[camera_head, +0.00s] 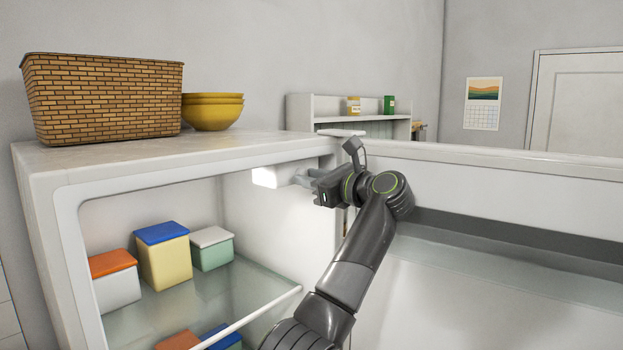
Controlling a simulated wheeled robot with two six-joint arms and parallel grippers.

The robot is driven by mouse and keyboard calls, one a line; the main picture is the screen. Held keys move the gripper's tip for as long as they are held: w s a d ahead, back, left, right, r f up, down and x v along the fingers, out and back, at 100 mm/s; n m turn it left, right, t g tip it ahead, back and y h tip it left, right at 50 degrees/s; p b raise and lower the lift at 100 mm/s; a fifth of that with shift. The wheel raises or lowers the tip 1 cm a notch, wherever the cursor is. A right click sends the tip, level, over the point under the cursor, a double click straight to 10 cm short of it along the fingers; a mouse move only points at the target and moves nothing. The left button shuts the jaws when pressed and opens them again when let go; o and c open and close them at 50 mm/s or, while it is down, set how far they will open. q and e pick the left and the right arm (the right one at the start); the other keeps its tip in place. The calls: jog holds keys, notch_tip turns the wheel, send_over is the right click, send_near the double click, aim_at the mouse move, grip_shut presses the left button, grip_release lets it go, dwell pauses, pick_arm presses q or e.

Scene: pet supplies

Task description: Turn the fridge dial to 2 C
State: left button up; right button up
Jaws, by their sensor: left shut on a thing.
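The white fridge (50,210) stands open, with its door (500,165) swung out to the right. A small pale housing with a bright lit face (265,177) sits high on the right inner wall. My left gripper (300,180) reaches inside the opening beside this housing. Its fingers are shut on a small grey part there, which appears to be the dial (285,178). The fingers and the angle hide most of the dial, so its marks and setting cannot be read. My right gripper is not in view.
Lidded tubs, orange (115,285), blue-topped (164,260) and green (211,250), stand on the glass shelf (235,290). More lids show below. A wicker basket (100,100) and yellow bowls (212,112) sit on the fridge top. My arm passes close to the door.

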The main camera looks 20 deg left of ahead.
pick_arm(q)
jog(key=shift+r+m+g+p, duration=0.15)
jog(key=shift+m+g+p, duration=0.15)
jog(key=shift+m+p, duration=2.65)
jog(key=shift+m+b, duration=0.3)
jog(key=shift+m, duration=0.15)
jog(key=o, duration=1)
